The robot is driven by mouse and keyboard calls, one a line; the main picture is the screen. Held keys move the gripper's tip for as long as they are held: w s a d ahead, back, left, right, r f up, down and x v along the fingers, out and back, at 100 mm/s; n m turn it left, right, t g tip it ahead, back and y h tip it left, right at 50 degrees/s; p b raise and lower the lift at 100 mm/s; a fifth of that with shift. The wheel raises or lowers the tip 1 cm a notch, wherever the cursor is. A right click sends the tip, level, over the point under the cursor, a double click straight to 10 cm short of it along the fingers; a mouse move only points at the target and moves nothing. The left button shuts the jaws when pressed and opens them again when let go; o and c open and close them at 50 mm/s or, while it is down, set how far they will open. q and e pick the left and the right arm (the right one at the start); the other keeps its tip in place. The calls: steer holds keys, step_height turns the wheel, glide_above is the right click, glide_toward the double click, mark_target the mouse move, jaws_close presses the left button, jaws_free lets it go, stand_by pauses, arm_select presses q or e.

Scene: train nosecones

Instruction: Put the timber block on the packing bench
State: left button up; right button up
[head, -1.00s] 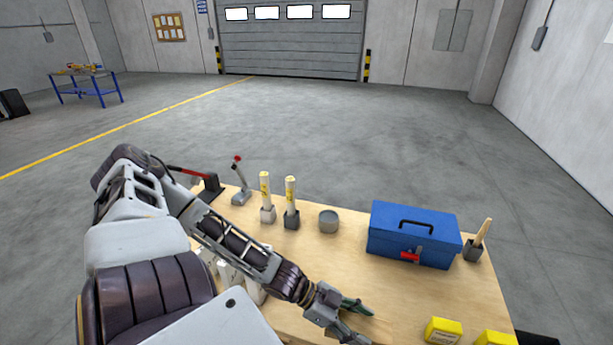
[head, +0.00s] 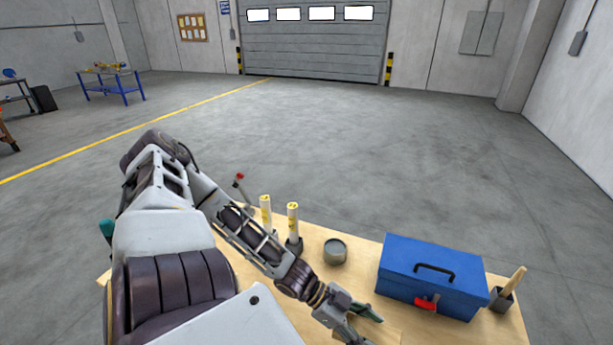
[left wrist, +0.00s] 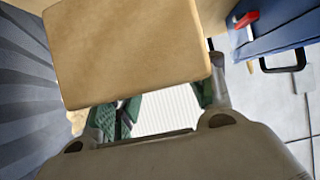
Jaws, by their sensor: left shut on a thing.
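A tan timber block (left wrist: 130,50) fills the upper middle of the left wrist view, held between the green-padded fingers of my left gripper (left wrist: 165,110). In the head view my left gripper (head: 365,320) is near the bottom edge, over the near wooden table (head: 350,285). The block is only partly visible there, at the frame's bottom. A blue-legged bench (head: 110,85) with yellow items stands far off at the back left. I cannot tell whether it is the packing bench. My right gripper is not in view.
The near table holds a blue toolbox (head: 430,277), a grey tin (head: 335,251), two pale sticks in holders (head: 293,228) and a brush holder (head: 503,298). Another bench (head: 15,95) and a dark bin (head: 43,98) stand far left. Open floor lies between.

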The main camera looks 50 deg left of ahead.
arm_select(q)
steer(key=shift+d+f, duration=0.15)
steer(key=shift+f, duration=0.05)
stand_by(0.7)
steer(key=shift+f, duration=0.35)
steer(key=shift+f, duration=0.65)
steer(key=shift+f+b, duration=1.9)
steer(key=shift+b, duration=0.2)
steer(key=shift+f+b, duration=1.85)
steer(key=shift+b, duration=0.05)
steer(key=shift+f, duration=0.15)
steer(key=o, duration=1.4)
